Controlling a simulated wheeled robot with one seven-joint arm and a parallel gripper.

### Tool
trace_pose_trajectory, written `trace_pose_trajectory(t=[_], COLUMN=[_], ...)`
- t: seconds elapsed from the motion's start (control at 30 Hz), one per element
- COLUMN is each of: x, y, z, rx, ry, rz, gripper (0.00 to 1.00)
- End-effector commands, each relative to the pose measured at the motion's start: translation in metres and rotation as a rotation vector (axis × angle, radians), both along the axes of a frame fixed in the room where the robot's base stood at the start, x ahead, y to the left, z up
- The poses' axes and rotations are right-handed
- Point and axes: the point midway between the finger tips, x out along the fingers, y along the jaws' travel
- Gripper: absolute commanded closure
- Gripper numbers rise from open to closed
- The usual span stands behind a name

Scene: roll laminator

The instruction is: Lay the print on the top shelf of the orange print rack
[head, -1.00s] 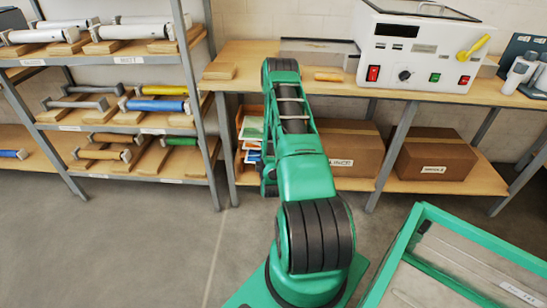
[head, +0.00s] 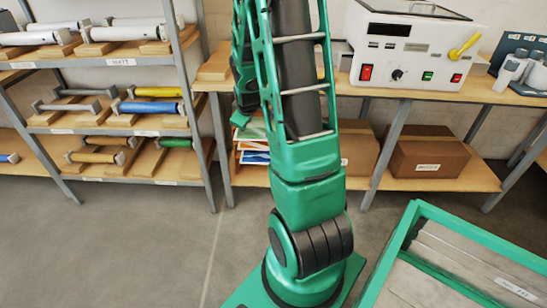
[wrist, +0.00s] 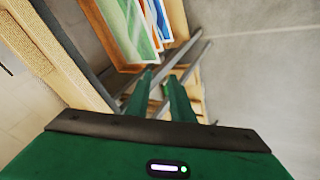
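The orange print rack (wrist: 129,68) shows at the top of the wrist view, with green, white and blue prints (wrist: 138,30) in it. In the head view, the prints (head: 256,157) show on the lower shelf of the bench, partly hidden behind my arm. My gripper (wrist: 161,80) points toward the rack in the wrist view, its two green fingers apart with a gap between them. I see no print held between the fingers. The fingertips look close to the rack's near edge, but I cannot tell whether they touch. In the head view my arm hides much of the rack.
A white laminator (head: 410,45) stands on the bench (head: 460,92). Cardboard boxes (head: 430,158) sit on the lower shelf, right of the rack. A shelf unit with rollers (head: 120,130) stands left. A green-framed table (head: 450,235) is at lower right. Open floor lies at lower left.

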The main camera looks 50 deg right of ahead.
Motion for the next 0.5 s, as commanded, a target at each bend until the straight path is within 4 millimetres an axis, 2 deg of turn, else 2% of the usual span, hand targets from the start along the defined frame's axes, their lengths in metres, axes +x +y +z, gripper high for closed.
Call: trace_pose_trajectory(t=[0.03,0.2,0.37,0.5], x=[-0.012,-0.066,-0.124,-0.179], y=[0.01,0.044,0.08,0.114], z=[0.015,0.048,0.074,0.094], rx=[0.033,0.168,0.294,0.404], ry=[0.01,0.07,0.131,0.189], rz=[-0.033,-0.183,-0.334,-0.47], gripper=[0.79,0.79,0.79,0.79])
